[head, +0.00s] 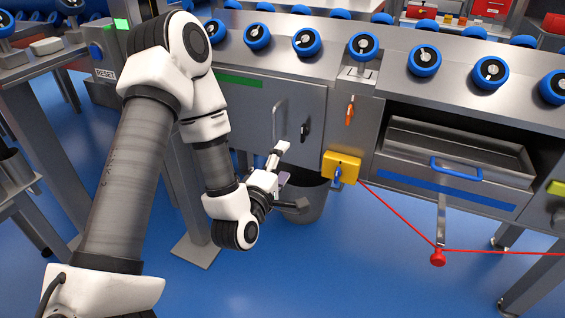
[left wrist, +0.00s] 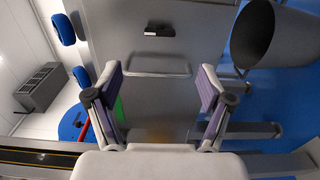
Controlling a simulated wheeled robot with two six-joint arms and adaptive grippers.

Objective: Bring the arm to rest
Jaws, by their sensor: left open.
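My left arm comes in from the left in the head view and bends down in front of the bench. Its gripper (head: 284,178) hangs before the grey cabinet door (head: 255,115), near the door's lower right part. The gripper also shows in the left wrist view (left wrist: 161,84), with its two fingers spread wide and nothing between them. Beyond the fingers in that view is the door's bar handle (left wrist: 158,73), apart from the fingertips as far as I can tell. My right gripper is not in view.
A grey bin (head: 308,203) stands on the floor just behind the gripper. An open drawer (head: 455,150) juts out farther right. The blue floor in front is clear.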

